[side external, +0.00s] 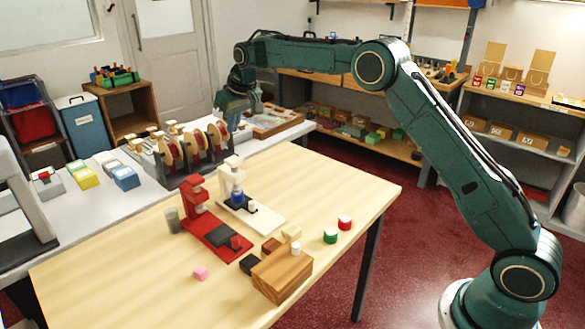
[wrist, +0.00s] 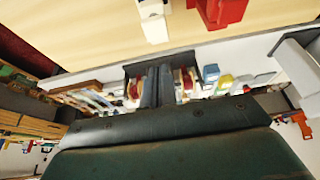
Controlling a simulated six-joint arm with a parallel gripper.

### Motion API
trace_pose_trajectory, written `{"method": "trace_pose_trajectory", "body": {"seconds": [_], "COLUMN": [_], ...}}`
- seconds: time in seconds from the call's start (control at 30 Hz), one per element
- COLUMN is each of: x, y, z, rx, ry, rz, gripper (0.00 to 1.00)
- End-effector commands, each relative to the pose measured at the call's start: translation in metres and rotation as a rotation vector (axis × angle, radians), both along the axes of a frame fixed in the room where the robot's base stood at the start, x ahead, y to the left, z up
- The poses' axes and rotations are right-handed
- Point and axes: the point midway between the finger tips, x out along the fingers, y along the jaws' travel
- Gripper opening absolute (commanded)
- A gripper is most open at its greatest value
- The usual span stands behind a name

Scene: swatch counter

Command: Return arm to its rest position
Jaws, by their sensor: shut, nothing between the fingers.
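My gripper (side external: 234,118) is raised at the far end of my outstretched green arm, above the back counter behind the wooden table (side external: 130,237). In the wrist view its two dark fingers (wrist: 158,84) are together, with nothing held between them. A red stand (side external: 205,220) and a white stand (side external: 245,205) stand upright on the table, apart from my gripper. Both also show at the top of the wrist view, the red stand (wrist: 220,10) to the right of the white one (wrist: 153,18).
A rack of reels (side external: 195,145) stands on the back counter near and below my gripper. Shelves (side external: 515,95) line the right wall. The table's front left is clear.

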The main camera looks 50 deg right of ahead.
Motion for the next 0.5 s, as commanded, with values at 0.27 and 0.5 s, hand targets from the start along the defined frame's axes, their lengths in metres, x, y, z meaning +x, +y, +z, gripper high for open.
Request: {"method": "trace_pose_trajectory", "body": {"seconds": [0.27, 0.5], "x": [-0.046, -0.1], "y": [0.002, 0.004], "z": [0.051, 0.09], "rx": [0.0, 0.0], "ry": [-0.013, -0.024], "rz": [0.0, 0.0], "gripper": [0.0, 0.0]}}
